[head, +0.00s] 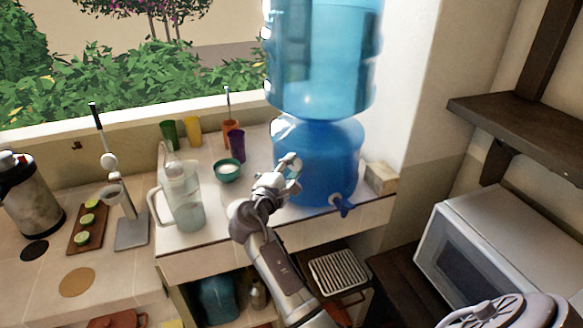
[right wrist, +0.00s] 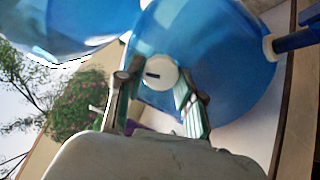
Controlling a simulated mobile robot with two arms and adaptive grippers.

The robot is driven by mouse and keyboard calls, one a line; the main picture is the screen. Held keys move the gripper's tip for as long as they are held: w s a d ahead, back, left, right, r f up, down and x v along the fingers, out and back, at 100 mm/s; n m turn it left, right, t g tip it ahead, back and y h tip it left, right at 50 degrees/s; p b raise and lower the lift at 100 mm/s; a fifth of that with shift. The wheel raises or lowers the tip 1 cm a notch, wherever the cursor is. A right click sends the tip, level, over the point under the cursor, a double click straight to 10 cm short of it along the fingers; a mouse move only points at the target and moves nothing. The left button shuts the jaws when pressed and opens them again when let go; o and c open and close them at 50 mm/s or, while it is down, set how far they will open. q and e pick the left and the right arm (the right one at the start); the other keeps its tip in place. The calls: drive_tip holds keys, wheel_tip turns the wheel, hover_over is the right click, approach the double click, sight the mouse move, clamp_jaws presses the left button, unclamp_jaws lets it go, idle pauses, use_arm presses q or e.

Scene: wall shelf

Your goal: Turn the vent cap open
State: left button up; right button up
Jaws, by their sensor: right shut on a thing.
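The water dispenser's blue base (head: 330,160) stands on the white counter with a large clear blue bottle (head: 325,60) on top. In the right wrist view, the vent cap (right wrist: 158,72) is a white round cap with a dark slot on the blue base (right wrist: 225,50). My right gripper (head: 292,165) is at the left side of the base. In the right wrist view, its two fingers (right wrist: 160,88) are on either side of the cap, shut on it. The cap is hidden in the head view. My left gripper is not in view.
A blue tap (head: 343,205) sticks out of the base's front. A glass pitcher (head: 183,195), a green bowl (head: 228,170) and a purple cup (head: 237,146) stand left of my gripper. A wooden block (head: 381,178) is right of the base. A microwave (head: 490,245) is farther right.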

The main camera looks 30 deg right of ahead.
drive_tip(key=shift+r, duration=0.1)
drive_tip(key=o, duration=1.1)
drive_tip(key=shift+o, duration=0.2)
drive_tip(key=shift+a, duration=0.1)
drive_tip(key=v, duration=0.7)
drive_tip(key=shift+s+a, duration=0.1)
drive_tip(key=shift+s, duration=0.05)
